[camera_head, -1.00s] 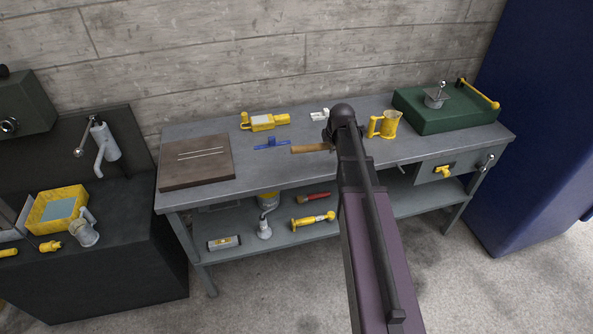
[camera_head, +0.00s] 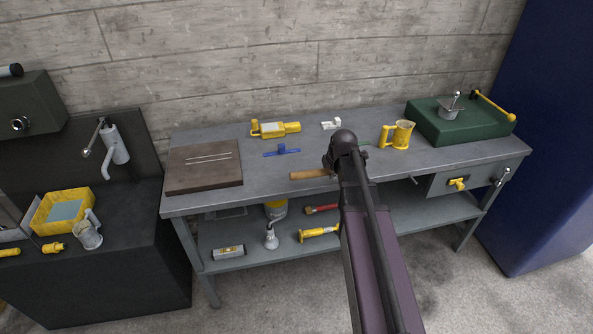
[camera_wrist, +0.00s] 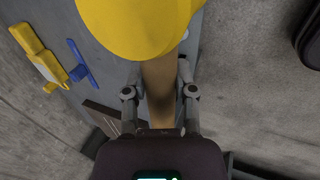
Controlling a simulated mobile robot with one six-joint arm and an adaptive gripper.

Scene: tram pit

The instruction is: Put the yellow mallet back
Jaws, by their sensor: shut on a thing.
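The yellow mallet has a big rounded yellow head (camera_wrist: 140,25) and a wooden handle (camera_wrist: 158,72) in the wrist view. My gripper (camera_wrist: 160,90) is shut on the handle, with the head beyond the fingers. In the head view, the handle's wooden end (camera_head: 309,174) sticks out left of my arm, in front of the workbench top (camera_head: 225,200). My arm hides the mallet head and my gripper there. I cannot tell the mallet's exact height over the bench.
On the bench are a brown board (camera_head: 204,178), a yellow tool (camera_head: 275,129), a blue tool (camera_head: 282,151), a white piece (camera_head: 331,124), a yellow mug (camera_head: 398,135) and a green case (camera_head: 450,125). The lower shelf holds a yellow-ended tool (camera_head: 318,233) and others. A dark blue cabinet (camera_head: 550,150) stands right.

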